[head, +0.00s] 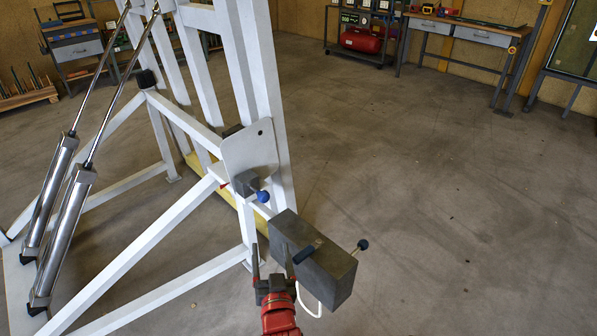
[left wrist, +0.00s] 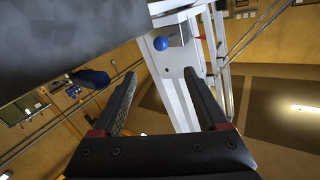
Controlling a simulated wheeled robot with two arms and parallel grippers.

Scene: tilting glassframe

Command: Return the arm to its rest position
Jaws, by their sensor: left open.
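My left gripper (head: 271,262), on a red wrist, is open at the bottom middle of the head view, its fingers pointing away from me. Nothing shows between its fingers, which also appear in the left wrist view (left wrist: 160,85). A dark grey box (head: 325,276) with a black handle (head: 307,252) and a dark blue knob (head: 362,244) is just right of the gripper. Whether a finger touches the box, I cannot tell. The white tilting frame (head: 168,228) stands beyond and left, with a blue knob (head: 263,196) on its bracket. My right gripper is not in view.
Two shiny cylinders (head: 65,235) slope along the frame's left side. A workbench (head: 460,32) and a shelf with a red tank (head: 362,40) stand along the back wall. The concrete floor (head: 450,190) to the right is clear.

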